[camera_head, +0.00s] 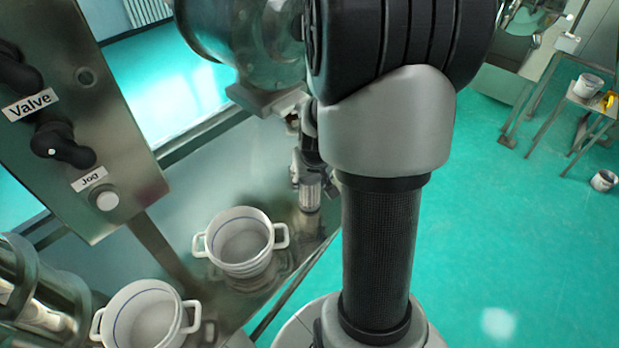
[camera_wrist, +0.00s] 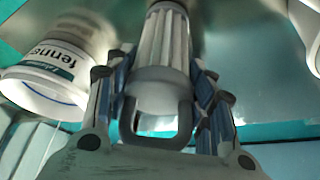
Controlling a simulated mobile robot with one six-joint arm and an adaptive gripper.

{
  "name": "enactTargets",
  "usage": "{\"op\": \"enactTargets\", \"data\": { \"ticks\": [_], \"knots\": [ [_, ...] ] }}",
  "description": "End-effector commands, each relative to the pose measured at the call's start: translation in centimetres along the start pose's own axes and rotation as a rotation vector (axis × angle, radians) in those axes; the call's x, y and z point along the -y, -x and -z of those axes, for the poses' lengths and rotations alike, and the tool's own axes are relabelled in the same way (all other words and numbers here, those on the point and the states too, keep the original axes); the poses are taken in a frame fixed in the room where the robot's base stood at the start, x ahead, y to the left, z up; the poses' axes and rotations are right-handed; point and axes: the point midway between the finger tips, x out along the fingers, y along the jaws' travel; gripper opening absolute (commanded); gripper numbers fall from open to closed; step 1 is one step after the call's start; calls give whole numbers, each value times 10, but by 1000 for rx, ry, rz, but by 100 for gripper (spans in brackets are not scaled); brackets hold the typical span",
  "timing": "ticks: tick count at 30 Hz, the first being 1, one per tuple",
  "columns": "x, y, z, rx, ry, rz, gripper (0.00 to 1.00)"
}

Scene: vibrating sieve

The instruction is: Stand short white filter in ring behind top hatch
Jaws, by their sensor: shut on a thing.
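My gripper (camera_wrist: 165,82) is shut on a pale, ribbed filter (camera_wrist: 162,38) in the wrist view. Its fingers lie on both sides of the filter's smooth end, and a grey loop handle (camera_wrist: 155,138) sits between them towards the palm. In the head view my gripper (camera_head: 308,163) points down, with the filter (camera_head: 310,194) upright below it at the steel table's right part. I cannot tell whether the filter touches the table. My arm covers much of the middle of the head view. I cannot make out the top hatch or the ring behind it.
Two white two-handled pots, one nearer (camera_head: 146,318) and one farther (camera_head: 240,240), stand on the steel table (camera_head: 190,188). A control panel (camera_head: 80,110) rises at left. A metal vessel (camera_head: 235,45) is behind my arm. A stand (camera_head: 580,95) is far right, with open green floor before it.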

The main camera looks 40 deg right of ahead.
Motion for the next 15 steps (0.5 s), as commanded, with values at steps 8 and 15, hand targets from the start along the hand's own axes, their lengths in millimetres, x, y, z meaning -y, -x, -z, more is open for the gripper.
{"op": "enactTargets", "data": {
  "ticks": [8,15],
  "knots": [
    [0,-3,-1,1,0,0,57],
    [0,-3,-1,1,-1,0,70]
  ]
}}
